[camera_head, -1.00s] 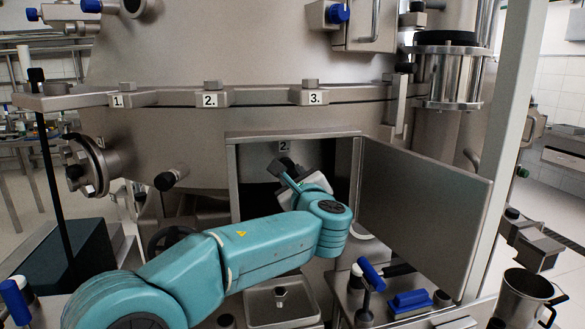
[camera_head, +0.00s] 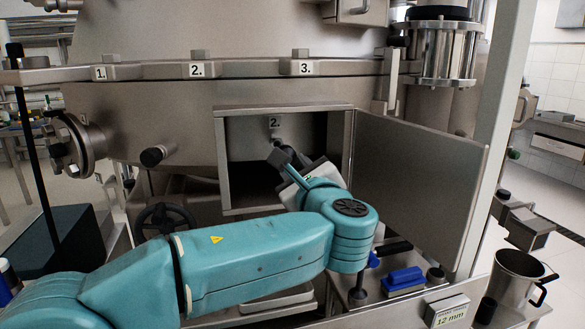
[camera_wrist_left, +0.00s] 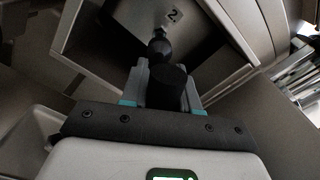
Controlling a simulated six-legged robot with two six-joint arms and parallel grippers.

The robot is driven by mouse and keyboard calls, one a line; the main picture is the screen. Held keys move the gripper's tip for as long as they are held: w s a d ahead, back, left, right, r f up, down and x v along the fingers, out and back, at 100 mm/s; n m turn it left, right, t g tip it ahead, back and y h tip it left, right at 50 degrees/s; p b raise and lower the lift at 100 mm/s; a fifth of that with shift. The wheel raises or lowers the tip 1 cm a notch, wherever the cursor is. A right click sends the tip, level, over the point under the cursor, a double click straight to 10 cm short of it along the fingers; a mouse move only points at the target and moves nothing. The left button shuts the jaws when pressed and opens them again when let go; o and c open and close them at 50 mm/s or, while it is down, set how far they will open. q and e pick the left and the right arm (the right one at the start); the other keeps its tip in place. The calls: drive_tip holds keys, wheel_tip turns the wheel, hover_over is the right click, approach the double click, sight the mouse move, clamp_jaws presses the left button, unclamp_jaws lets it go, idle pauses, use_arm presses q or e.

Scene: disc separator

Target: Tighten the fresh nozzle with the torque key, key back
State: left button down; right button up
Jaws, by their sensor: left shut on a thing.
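My left gripper (camera_head: 287,165) is at the mouth of the open compartment, its fingers shut on a dark, round-ended tool that looks like the torque key (camera_head: 297,152). In the left wrist view the tool (camera_wrist_left: 167,88) lies between the fingers, and a dark rounded part (camera_wrist_left: 160,48) shows beyond it, just below the label "2". I cannot tell whether the two touch. A small metal fitting, perhaps the nozzle (camera_head: 276,141), shows below the "2." label inside the compartment. My right gripper is not in view.
The compartment door (camera_head: 420,190) stands open on the right, close to my left wrist. A blue block (camera_head: 404,281) and a "12 mm" label (camera_head: 450,313) are on the front shelf. A metal jug (camera_head: 517,280) stands at far right.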

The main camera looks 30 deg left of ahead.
use_arm(q)
drive_tip(key=v, duration=1)
drive_tip(key=shift+s+d+b, duration=0.2)
drive_tip(key=shift+s+b, duration=0.05)
drive_tip(key=shift+b, duration=0.05)
drive_tip(key=shift+r, duration=0.1)
